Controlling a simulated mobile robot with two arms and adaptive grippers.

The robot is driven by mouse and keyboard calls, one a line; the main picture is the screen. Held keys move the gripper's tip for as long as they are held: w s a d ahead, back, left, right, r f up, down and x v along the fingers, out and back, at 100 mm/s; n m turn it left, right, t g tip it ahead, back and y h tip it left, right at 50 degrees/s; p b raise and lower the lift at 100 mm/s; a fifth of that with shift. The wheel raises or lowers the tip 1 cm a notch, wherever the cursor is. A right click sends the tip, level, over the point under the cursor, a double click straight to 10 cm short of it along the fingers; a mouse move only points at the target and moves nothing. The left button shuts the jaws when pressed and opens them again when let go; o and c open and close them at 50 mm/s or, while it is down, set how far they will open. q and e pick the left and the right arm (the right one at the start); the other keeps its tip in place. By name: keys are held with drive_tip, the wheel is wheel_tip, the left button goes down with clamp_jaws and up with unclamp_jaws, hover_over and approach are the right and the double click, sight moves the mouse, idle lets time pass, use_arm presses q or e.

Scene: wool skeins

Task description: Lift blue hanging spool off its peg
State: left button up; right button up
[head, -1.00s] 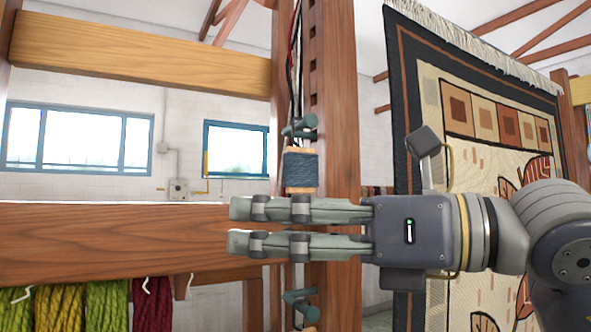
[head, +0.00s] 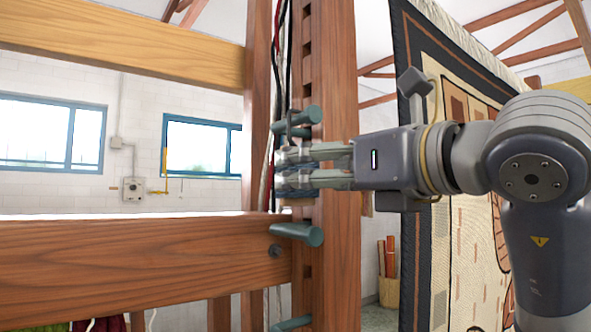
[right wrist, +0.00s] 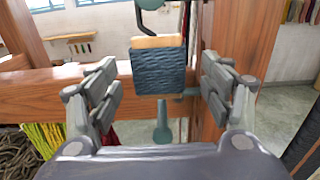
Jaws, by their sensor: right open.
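The blue spool (right wrist: 158,70) hangs from a peg (right wrist: 150,8) by a dark hook in the right wrist view. It is a block of dark blue wool with a pale wooden top. My right gripper (right wrist: 160,95) is open, with one finger to each side of the spool and a gap on both sides. In the head view, my right gripper (head: 285,168) covers most of the spool, just below the upper teal peg (head: 305,116). My left gripper is not in view.
A wooden post (head: 335,240) with slots stands right behind the spool. A lower teal peg (head: 298,233) juts out below it. A wide wooden beam (head: 140,265) runs to the left. A patterned rug (head: 470,220) hangs at right.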

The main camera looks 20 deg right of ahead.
drive_tip(key=p+x, duration=0.2)
drive_tip(key=x, duration=0.1)
drive_tip(key=shift+w+a+r, duration=0.1)
drive_tip(key=shift+w+a, duration=0.2)
drive_tip(key=shift+w, duration=0.4)
drive_tip(key=shift+a+f, duration=0.1)
drive_tip(key=shift+f, duration=0.1)
drive_tip(key=shift+s+r, duration=0.1)
drive_tip(key=c, duration=0.8)
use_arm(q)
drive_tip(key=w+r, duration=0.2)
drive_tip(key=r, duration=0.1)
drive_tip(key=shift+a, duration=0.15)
use_arm(e)
drive_tip(key=c, duration=0.4)
